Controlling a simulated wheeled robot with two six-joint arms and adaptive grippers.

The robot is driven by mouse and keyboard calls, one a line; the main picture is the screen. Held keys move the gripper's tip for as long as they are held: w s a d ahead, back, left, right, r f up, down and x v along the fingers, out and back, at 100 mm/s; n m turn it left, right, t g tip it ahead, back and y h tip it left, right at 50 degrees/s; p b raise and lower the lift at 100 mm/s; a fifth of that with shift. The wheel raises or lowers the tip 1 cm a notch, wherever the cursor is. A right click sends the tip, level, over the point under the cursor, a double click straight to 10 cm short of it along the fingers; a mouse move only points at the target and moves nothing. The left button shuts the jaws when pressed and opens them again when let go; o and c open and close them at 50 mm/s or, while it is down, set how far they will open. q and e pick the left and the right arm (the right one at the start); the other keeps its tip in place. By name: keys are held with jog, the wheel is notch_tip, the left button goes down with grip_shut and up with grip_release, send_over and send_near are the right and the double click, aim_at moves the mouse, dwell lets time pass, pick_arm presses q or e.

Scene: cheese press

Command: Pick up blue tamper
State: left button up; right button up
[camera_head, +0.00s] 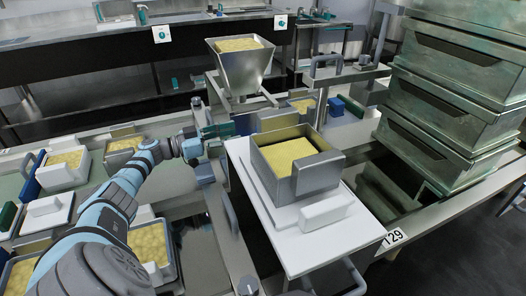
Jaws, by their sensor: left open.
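Several blue pieces show, and I cannot tell which is the blue tamper. A blue block (337,107) stands on the bench behind the square metal mould (318,176). A blue upright piece (36,166) stands at the far left beside a white tub (62,176). My left arm reaches in from the lower left. My left gripper (216,132) is open above the bench, left of the mould and apart from both blue pieces. Its fingers are small and partly blend with the metal parts behind. My right gripper is out of view.
The mould holds yellow curd and stands on a white board (283,238) with a white handled block (327,208). A metal hopper (240,68) of curd stands behind. Stacked metal crates (450,75) block the right. More curd containers lie left, around my arm.

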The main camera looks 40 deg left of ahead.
pick_arm(q)
jog(key=b+x, duration=0.1)
jog(key=x, duration=0.2)
jog(key=b+x, duration=0.1)
jog(key=x, duration=0.2)
jog(key=b+x, duration=0.2)
jog(key=x, duration=0.2)
jog(key=shift+f, duration=0.35)
jog(key=shift+s+r, duration=0.1)
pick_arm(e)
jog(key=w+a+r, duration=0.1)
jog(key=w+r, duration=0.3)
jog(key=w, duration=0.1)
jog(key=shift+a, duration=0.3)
pick_arm(q)
grip_shut()
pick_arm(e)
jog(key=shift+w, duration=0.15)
